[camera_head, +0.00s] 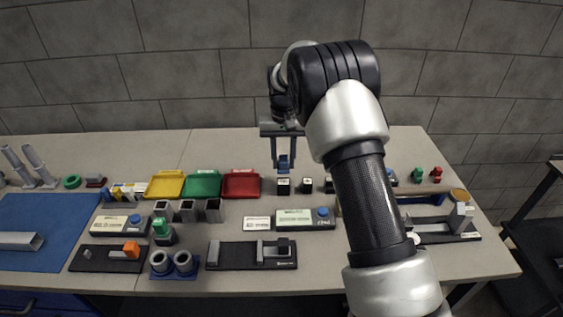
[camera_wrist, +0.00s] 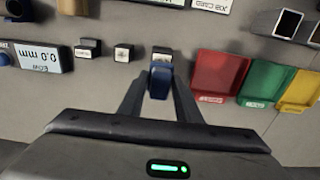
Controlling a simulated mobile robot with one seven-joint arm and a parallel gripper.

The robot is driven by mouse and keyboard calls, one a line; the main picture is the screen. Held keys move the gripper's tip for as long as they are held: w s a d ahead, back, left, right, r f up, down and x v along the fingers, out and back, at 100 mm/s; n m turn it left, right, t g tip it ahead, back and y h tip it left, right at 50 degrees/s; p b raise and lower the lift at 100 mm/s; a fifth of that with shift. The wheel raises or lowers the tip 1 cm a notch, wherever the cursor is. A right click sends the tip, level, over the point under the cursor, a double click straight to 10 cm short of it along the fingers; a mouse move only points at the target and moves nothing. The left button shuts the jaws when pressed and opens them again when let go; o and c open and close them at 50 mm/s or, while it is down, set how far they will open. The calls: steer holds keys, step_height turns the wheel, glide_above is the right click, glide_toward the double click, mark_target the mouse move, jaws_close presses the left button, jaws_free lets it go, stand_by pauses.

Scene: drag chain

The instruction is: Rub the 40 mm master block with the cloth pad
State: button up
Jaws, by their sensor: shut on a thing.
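My gripper (camera_head: 284,164) is shut on a small blue cloth pad (camera_wrist: 160,81), which sits between the fingertips and points down. Directly below the pad is a dark block with a pale top label (camera_head: 283,187); in the wrist view this block (camera_wrist: 162,55) is partly hidden behind the pad. I cannot tell if the pad touches it. Two similar dark blocks stand in a row beside it: a middle one (camera_head: 307,185) and one farther right (camera_head: 330,186), which is partly near my arm. Their labels are too small to read, so I cannot tell which is the 40 mm one.
Red (camera_head: 241,184), green (camera_head: 202,184) and yellow (camera_head: 165,184) trays lie left of the blocks. A digital readout (camera_head: 306,219) and a black gauge fixture (camera_head: 252,255) stand nearer the front. Square tubes (camera_head: 212,211) stand at left. My arm hides part of the table's right side.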

mark_target(283, 158)
steer(key=shift+r+p, duration=1.15)
steer(key=shift+r, duration=1.15)
